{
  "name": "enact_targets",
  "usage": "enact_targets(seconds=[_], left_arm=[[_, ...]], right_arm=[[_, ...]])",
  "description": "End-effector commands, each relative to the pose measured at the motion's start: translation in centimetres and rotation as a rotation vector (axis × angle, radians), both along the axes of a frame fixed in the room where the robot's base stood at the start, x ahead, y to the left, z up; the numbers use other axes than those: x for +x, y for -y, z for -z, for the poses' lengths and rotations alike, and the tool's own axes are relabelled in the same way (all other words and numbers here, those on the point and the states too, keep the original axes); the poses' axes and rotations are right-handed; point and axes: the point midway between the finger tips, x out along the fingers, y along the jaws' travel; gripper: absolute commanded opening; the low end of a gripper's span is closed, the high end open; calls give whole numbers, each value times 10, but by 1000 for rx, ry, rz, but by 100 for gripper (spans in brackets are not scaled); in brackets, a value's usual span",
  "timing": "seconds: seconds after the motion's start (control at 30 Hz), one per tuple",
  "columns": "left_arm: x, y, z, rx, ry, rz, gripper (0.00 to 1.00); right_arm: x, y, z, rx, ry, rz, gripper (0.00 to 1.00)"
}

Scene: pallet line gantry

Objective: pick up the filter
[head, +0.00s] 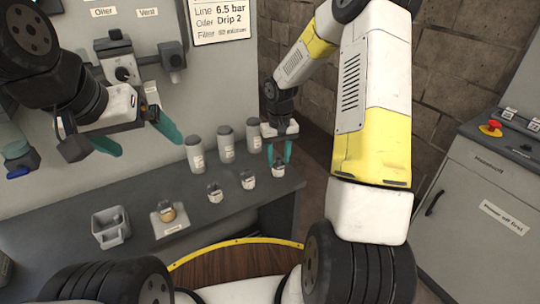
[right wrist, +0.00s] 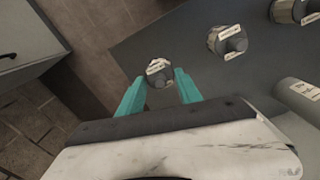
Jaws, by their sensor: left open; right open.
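Three small grey canisters with white labels stand in a row on the dark bench: one at the left (head: 215,193), one in the middle (head: 248,180) and one at the right (head: 278,168). The labels are too small to read, so I cannot tell which is the filter. My right gripper (head: 279,158) is open, pointing down at the right canister. In the right wrist view that canister (right wrist: 160,71) shows between the teal fingertips (right wrist: 157,84); whether they touch it I cannot tell. My left gripper (head: 137,137) is open and empty, in front of the wall panel.
Three taller grey cylinders (head: 227,142) stand behind the row. A grey bin (head: 110,228) and a pale plate (head: 180,226) holding a brass-coloured part are at the left. The bench (head: 60,235) has a yellow edge strip nearby. A cabinet (head: 480,190) with a red button stands right.

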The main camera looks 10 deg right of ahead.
Motion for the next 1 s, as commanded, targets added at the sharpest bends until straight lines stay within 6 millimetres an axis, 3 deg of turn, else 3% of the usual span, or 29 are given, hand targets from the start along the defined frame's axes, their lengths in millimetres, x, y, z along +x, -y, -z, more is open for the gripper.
enact_targets(seconds=[0.1, 0.3, 1.0], left_arm=[[0, 0, 0, 0, 0, 0, 100], [0, 0, 0, 0, 0, 0, 100], [0, 0, 0, 0, 0, 0, 100]], right_arm=[[0, 0, 0, 0, 0, 0, 39], [0, 0, 0, 0, 0, 0, 0], [0, 0, -1, 0, 0, 0, 0]])
